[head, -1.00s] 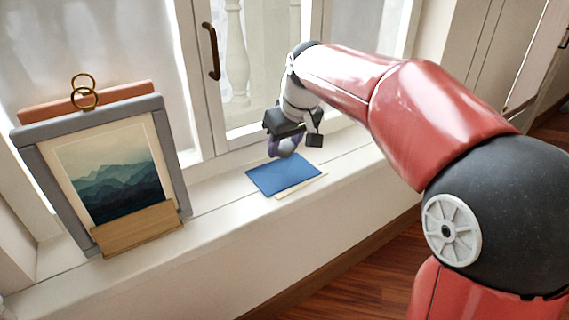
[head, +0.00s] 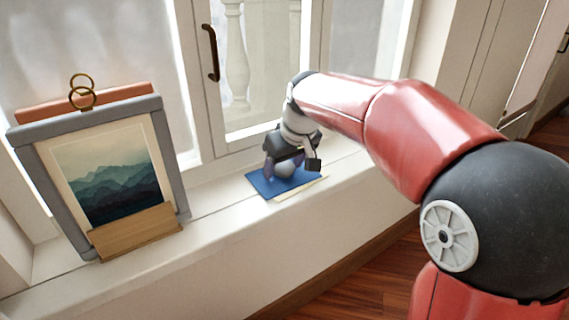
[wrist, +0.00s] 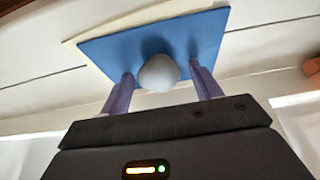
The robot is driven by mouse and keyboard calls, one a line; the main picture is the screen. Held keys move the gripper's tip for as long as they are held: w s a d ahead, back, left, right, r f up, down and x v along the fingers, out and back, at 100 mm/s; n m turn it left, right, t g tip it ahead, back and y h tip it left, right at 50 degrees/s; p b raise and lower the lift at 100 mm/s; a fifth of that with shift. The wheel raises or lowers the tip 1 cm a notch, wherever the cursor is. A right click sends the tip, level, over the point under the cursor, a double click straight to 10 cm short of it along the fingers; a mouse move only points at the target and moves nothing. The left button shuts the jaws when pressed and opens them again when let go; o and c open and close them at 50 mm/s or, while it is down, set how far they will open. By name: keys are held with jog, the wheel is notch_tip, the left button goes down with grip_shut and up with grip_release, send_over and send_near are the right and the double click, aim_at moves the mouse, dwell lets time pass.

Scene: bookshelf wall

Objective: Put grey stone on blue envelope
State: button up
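The grey stone (wrist: 159,73) is smooth and rounded. In the wrist view it sits against the blue envelope (wrist: 205,35), with a dark contact shadow beside it. In the head view the stone (head: 283,170) shows low over the blue envelope (head: 260,184), which lies on the white window ledge. My gripper (wrist: 162,76) has its two purple fingers on either side of the stone, with a narrow gap showing on each side, so it looks open around it. In the head view my gripper (head: 284,172) is low at the envelope and partly hides it.
A cream sheet (head: 300,190) sticks out from under the blue envelope. A framed mountain picture (head: 108,175) on a wooden stand is to the left on the ledge. The window with its dark handle (head: 211,53) rises behind. The ledge between picture and envelope is clear.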

jog(key=shift+r, duration=0.3)
jog(key=p+v, duration=0.2)
jog(key=v, duration=1)
jog(key=s+d+f+m+t+h+p, duration=0.1)
jog(key=s+d+f+m, duration=0.2)
jog(key=s, duration=0.8)
jog(key=s+d+f+m+h+p, duration=0.1)
jog(key=s+d+f+m, duration=0.2)
jog(key=s+d+f, duration=0.4)
jog(key=s+d, duration=0.3)
jog(key=s, duration=0.1)
jog(key=shift+s+f+m+t+h+p, duration=0.25)
jog(key=shift+s+m+t+h+p, duration=0.05)
jog(key=shift+s+m+t+p, duration=0.1)
